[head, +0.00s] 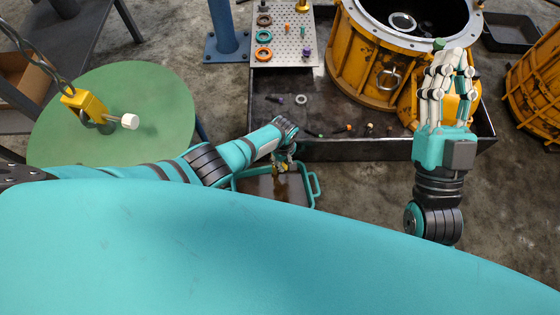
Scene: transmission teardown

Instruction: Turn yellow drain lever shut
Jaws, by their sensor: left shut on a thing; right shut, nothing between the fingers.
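The yellow drain lever (283,168) shows as a small yellow piece at the front edge of the dark tray, above a teal drain pan (315,188). My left gripper (286,156) points down at the lever and is shut on it; its fingers are small and partly hidden by my wrist. Brown liquid lies in the pan, and a brownish streak shows below the lever. My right gripper (447,82) is shut and empty, raised in front of the yellow housing at the right.
A large yellow housing (350,62) stands in the dark tray (345,150) among small loose parts. A perforated board (285,40) holds several rings. A green round table (110,75) is at left, under a yellow hook (85,104). Another yellow casing (540,85) stands far right.

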